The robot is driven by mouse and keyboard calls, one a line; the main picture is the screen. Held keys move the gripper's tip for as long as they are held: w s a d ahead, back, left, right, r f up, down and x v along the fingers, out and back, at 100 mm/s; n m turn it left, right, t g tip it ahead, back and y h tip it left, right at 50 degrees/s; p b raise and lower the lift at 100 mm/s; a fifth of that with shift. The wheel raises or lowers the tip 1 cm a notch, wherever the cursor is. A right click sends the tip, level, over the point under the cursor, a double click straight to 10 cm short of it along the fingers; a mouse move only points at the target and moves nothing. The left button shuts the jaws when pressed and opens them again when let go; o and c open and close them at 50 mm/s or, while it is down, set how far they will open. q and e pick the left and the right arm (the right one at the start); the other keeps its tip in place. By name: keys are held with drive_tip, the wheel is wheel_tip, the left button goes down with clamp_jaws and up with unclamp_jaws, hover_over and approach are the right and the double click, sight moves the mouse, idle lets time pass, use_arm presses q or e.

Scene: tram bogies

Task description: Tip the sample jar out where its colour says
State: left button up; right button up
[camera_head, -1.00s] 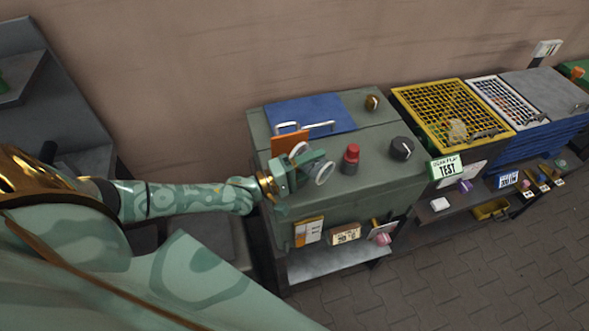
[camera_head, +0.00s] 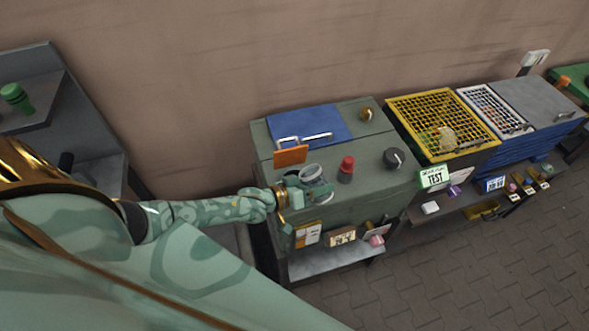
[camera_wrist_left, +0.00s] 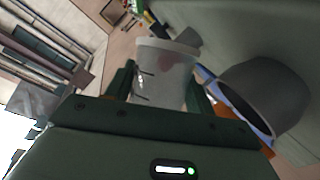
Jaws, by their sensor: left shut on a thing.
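My left gripper (camera_head: 306,191) is shut on the sample jar (camera_head: 319,186), above the left front part of the green cabinet top. In the left wrist view the jar (camera_wrist_left: 163,75) is a pale, cloudy cup between the fingers, with dark marks and a faint reddish patch on its side. What it holds is not clear. A grey round collar with a dark opening (camera_wrist_left: 262,98) is close beside the jar in that view, apart from it. An orange plate (camera_head: 291,156) and a blue panel (camera_head: 305,119) are on the cabinet. My right gripper is out of view.
The green cabinet (camera_head: 370,190) carries a red knob (camera_head: 346,168) and a dark dial (camera_head: 393,158). A yellow mesh-topped bin (camera_head: 428,108) and a white mesh-topped one (camera_head: 490,105) stand to its right. A green TEST sign (camera_head: 432,178) hangs in front. Paved floor is free at lower right.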

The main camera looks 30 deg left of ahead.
sight(319, 202)
use_arm(q)
drive_tip(key=d+f+m, duration=0.1)
drive_tip(key=f+y, duration=0.1)
drive_tip(key=d+f+m, duration=0.1)
drive_tip(key=shift+s+d+m+y+p, duration=0.25)
drive_tip(key=shift+d+m+y+p, duration=0.05)
drive_tip(key=shift+d+y+p, duration=0.1)
drive_tip(key=shift+d+f+m+y+p, duration=0.1)
drive_tip(key=shift+d+m+y+p, duration=0.1)
drive_tip(key=shift+m+y+p, duration=0.15)
drive_tip(key=shift+s+d+f+m+y, duration=0.1)
drive_tip(key=shift+d+f+m+y, duration=0.35)
drive_tip(key=shift+m, duration=0.4)
